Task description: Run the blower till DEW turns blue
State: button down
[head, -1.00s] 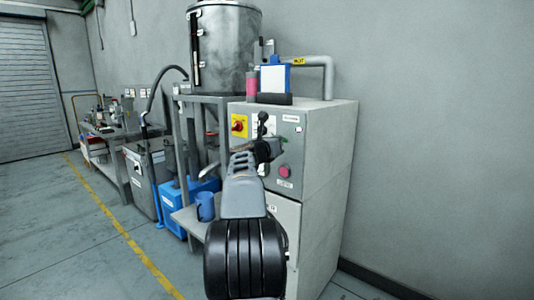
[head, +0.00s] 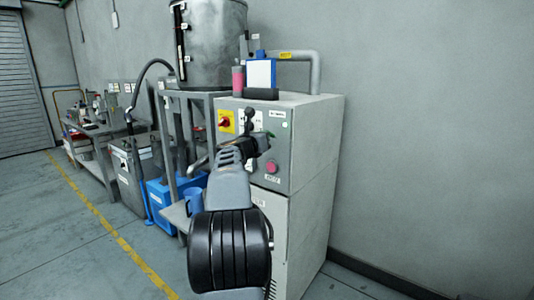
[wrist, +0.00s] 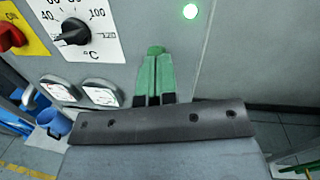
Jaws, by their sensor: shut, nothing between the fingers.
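The grey cabinet (head: 312,165) has a control panel with a red switch on yellow (head: 225,121), a round pink-red button (head: 271,167) and a small lit green light (head: 285,125). A pink cylinder (head: 238,80) stands on top beside a blue-framed white unit (head: 261,74). I cannot read a DEW label. My gripper (head: 269,136) is in front of the panel, above the pink-red button. In the wrist view its green fingers (wrist: 155,52) are together and empty. That view also shows the green light (wrist: 190,11), a black °C dial knob (wrist: 75,32) and two gauges (wrist: 100,92).
A metal drum (head: 213,45) stands on a frame behind the cabinet. A grey pipe (head: 315,70) bends down onto the cabinet's back. Blue equipment (head: 160,198) and a workbench (head: 90,135) are to the left. The floor left of the yellow line (head: 110,230) is clear.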

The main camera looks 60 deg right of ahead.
jog(key=a+f+b, duration=0.3)
jog(key=a+b, duration=0.1)
jog(key=a, duration=0.8)
jog(key=shift+a, duration=0.3)
jog(key=shift+w, duration=0.1)
